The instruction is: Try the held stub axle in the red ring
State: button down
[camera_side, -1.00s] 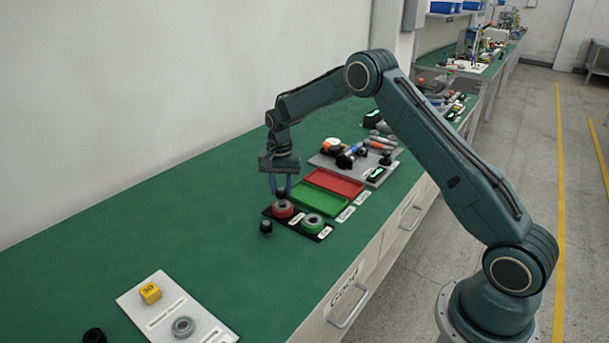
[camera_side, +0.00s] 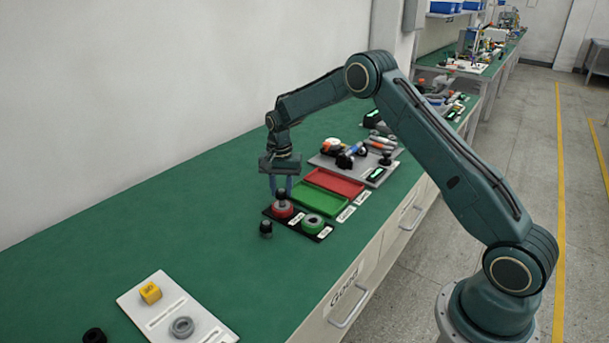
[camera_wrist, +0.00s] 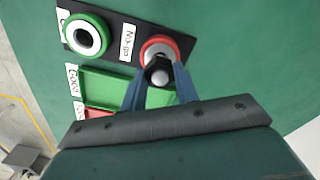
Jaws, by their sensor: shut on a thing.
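The axle is right at the red ring (camera_side: 282,211), which sits on a black plate and also shows in the wrist view (camera_wrist: 174,45). The gripper is above this ring. The fingers and axle hide part of the ring, so I cannot tell whether the axle's lower end is inside it or just above. A "No-go" label lies beside the red ring. The green ring (camera_side: 313,226) stands on the same plate, empty.
A loose dark stub axle (camera_side: 266,228) stands near the black plate (camera_wrist: 108,38). Green (camera_side: 320,203) and red (camera_side: 334,183) trays lie behind. A grey board (camera_side: 376,178) with parts is farther back. A white plate (camera_side: 150,316) holds a yellow block and grey ring.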

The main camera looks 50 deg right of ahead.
jog(key=shift+f, duration=0.5)
dwell(1.2)
jog(key=shift+r, duration=1)
dwell(0.4)
jog(key=shift+r, duration=1.85)
